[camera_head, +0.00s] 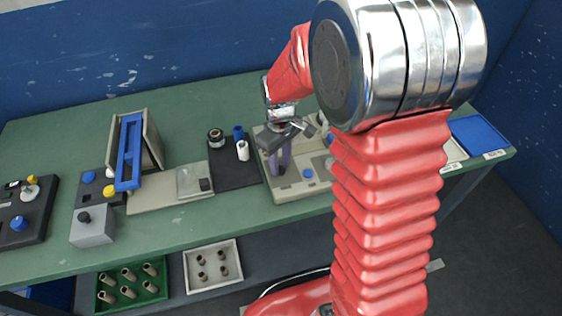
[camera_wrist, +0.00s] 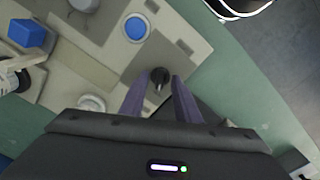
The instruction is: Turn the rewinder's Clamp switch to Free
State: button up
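The beige machine panel (camera_head: 290,192) at the table's middle carries a blue round button (camera_head: 308,173); in the wrist view the panel (camera_wrist: 185,40) fills the upper left. A small black knob (camera_wrist: 160,75), possibly the Clamp switch, stands near the panel's edge; no label is legible. My gripper (camera_head: 281,170) points down at the panel's left front. In the wrist view, the purple fingers of my gripper (camera_wrist: 159,82) are apart, with the knob between their tips and a small gap on each side. Whether the tips reach down around the knob or stay above it, I cannot tell.
A blue button (camera_wrist: 136,28), a blue block (camera_wrist: 30,35) and a white round part (camera_wrist: 91,103) lie near the knob. A dark mat (camera_head: 233,173) with small parts is left of the panel. My arm hides the panel's right side.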

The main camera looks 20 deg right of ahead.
aim_at(280, 166)
notch_tip(280, 166, up, 14)
jog(key=shift+f, duration=0.15)
dwell(0.7)
dwell(0.5)
jog(key=s+r+m+t, duration=0.2)
jog(key=s+r+m, duration=0.1)
jog(key=s, duration=0.6)
jog(key=s+r+m+t, duration=0.3)
jog(key=s, duration=0.7)
jog(key=shift+s+r+t, duration=0.15)
jog(key=shift+r+t, duration=0.15)
jog(key=shift+r, duration=0.1)
